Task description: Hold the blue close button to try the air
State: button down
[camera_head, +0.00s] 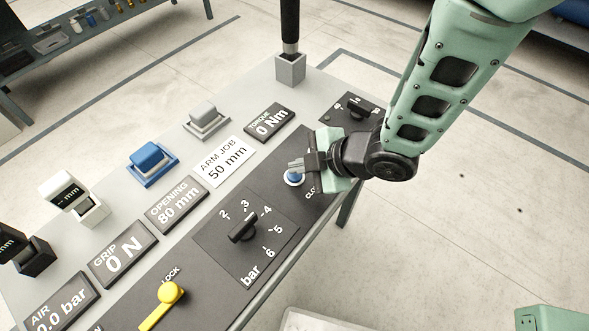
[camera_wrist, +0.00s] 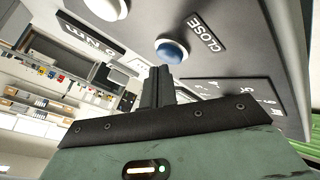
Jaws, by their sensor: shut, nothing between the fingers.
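The blue close button (camera_head: 293,178) is a small round button in a pale ring on the dark panel, beside its partly hidden CLOSE label. It also shows in the wrist view (camera_wrist: 172,51), just beyond my fingertips. My gripper (camera_head: 294,164) is shut and empty, its fingertips at the button in the head view. I cannot tell whether they touch it. The fingers also show in the wrist view (camera_wrist: 158,72). The AIR display (camera_head: 60,303) reads 0.0 bar, the GRIP display (camera_head: 122,254) 0 N and the OPENING display (camera_head: 177,206) 80 mm.
A pressure knob (camera_head: 243,227) marked in bar and a yellow lock lever (camera_head: 163,305) stand on the panel. A white button (camera_wrist: 106,7) is near the blue one. Blue (camera_head: 152,163) and grey (camera_head: 208,120) blocks and a post holder (camera_head: 290,69) stand behind.

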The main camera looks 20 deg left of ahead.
aim_at(300, 176)
jog(key=shift+r, duration=0.4)
jog(key=shift+r, duration=0.1)
jog(key=shift+r+p, duration=1.95)
jog(key=shift+r, duration=0.5)
